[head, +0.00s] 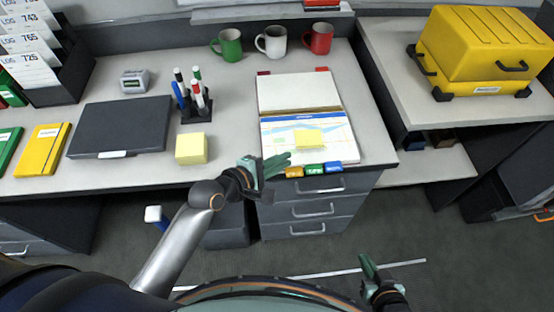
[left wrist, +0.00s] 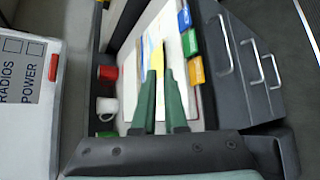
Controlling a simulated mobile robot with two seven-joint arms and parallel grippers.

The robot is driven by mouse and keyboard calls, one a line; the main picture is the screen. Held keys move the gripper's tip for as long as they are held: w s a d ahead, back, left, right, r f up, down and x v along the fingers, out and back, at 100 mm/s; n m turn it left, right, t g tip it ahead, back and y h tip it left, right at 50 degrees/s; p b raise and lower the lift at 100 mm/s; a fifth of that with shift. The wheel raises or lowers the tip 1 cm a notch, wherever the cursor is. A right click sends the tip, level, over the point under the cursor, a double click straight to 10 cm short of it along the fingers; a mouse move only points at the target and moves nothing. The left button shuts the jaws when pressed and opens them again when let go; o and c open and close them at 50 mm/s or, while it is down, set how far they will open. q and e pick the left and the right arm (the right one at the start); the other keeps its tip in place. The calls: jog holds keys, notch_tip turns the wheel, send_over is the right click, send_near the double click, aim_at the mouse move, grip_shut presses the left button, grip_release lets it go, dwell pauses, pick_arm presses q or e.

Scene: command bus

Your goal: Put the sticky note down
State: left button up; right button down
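A yellow sticky note (head: 309,139) lies on the chart page of the open binder (head: 346,148) on the desk. My left gripper (head: 287,158) is over the binder's near left part, its fingertips just short of the note. In the left wrist view, its two green fingers (left wrist: 161,72) stand a narrow gap apart, and the yellow note (left wrist: 158,58) shows through and beyond that gap. It appears free of the fingers. My right gripper (head: 376,267) is low over the floor, right of the drawers, with its fingers apart and empty.
A yellow note pad (head: 191,149), pen holder (head: 196,112) and dark closed laptop-like case (head: 120,127) stand left of the binder. Green (head: 229,45), white (head: 271,42) and red (head: 318,38) mugs stand behind it. A yellow case (head: 482,50) is at right.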

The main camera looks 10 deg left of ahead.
pick_arm(q)
jog(key=shift+v, duration=0.9)
jog(key=s+a+f+m+y, duration=0.2)
jog(key=s+a+f+m, duration=0.2)
jog(key=s+f+m, duration=0.3)
jog(key=s+a+f+m+g+y, duration=0.1)
jog(key=s+a+f+m+y, duration=0.1)
jog(key=s+a+f+m, duration=0.2)
jog(key=s+f+m, duration=0.3)
jog(key=m, duration=0.5)
jog(key=shift+a+f+y, duration=0.2)
jog(key=shift+y, duration=0.2)
